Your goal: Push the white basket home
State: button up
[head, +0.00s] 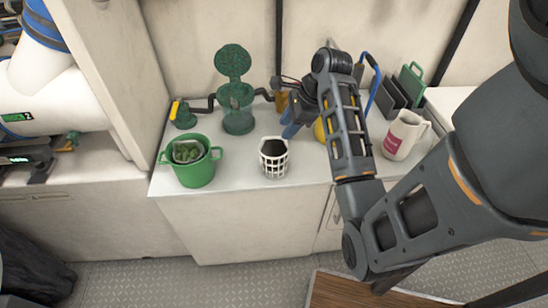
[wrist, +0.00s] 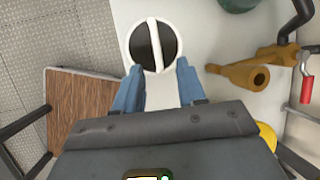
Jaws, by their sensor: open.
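The white basket (head: 274,160) stands upright on the pale counter (head: 235,180), near its front edge. It has a lattice side and a dark inside. In the wrist view the basket (wrist: 153,45) is seen from above, with a white bar across its round mouth. My gripper (head: 292,130) is just behind and right of the basket in the head view. In the wrist view my open gripper (wrist: 159,69) has its two blue fingertips at the basket's near rim, spread apart with nothing held between them. I cannot tell whether they touch the rim.
A green pot (head: 195,172) stands left of the basket, and a green strainer device (head: 236,108) behind it. A brass fitting (wrist: 245,70) lies beside the gripper. A white jug (head: 403,135) stands right. Counter between pot and basket is clear.

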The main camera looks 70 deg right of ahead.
aim_at(278, 137)
jog(key=x, duration=0.6)
jog(key=shift+w+a, duration=0.15)
jog(key=shift+a, duration=0.05)
jog(key=shift+r, duration=0.1)
grip_shut()
